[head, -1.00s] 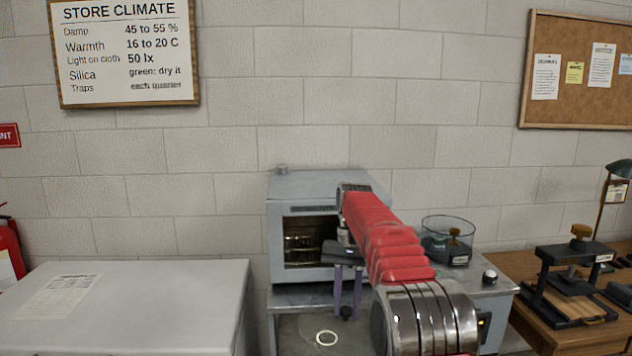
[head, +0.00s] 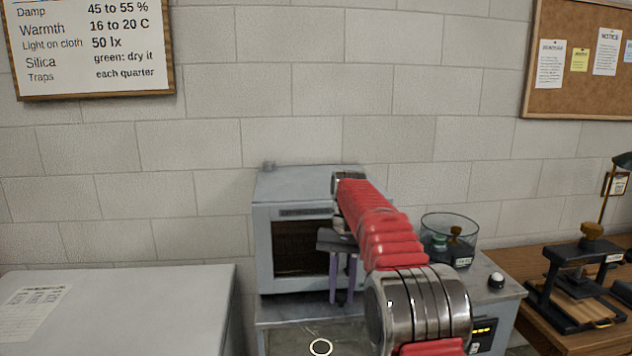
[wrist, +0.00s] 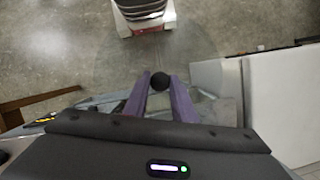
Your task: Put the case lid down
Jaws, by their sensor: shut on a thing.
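My gripper (head: 343,285), with two purple fingers, hangs in front of the grey oven, pointing down. In the wrist view its fingers (wrist: 160,98) are shut on a round black knob (wrist: 160,82). The case lid (wrist: 215,62) shows there only as a faint clear disc around the knob, held below the fingers. Its edge is hard to make out in the head view. An open clear round case (head: 449,238) with a label and small things inside stands to the right of my arm.
The grey oven (head: 290,188) stands against the wall. A pale ring (head: 320,347) shows on the grey surface in front of it. A grey cabinet top (head: 130,310) at left is clear except for a paper sheet. A black press (head: 575,285) stands on the wooden bench at right.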

